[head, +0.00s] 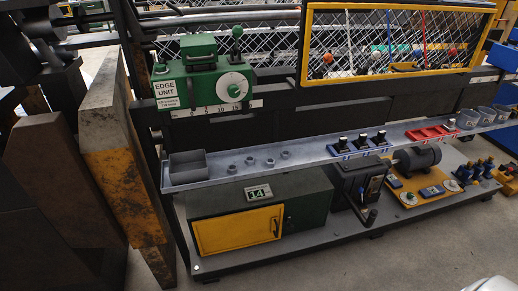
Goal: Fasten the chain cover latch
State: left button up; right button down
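A low dark green box (305,194) stands on the grey base plate, with a number 14 plate on top. Its front has a yellow door panel (238,232), which looks closed. A small dark handle or latch (276,227) is at the panel's right end; I cannot tell whether it is fastened. No label marks any part as the chain cover, so I cannot be sure this is it. Neither of my grippers shows in the head view.
A long grey tray (222,177) holding nuts, switches and cups runs above the box. A black crank unit (360,185) and a motor (417,158) stand to its right. A worn yellow-black post (123,170) stands left. The floor in front (400,262) is mostly clear.

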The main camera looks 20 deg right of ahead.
aim_at(290, 228)
jog(key=z, duration=1.1)
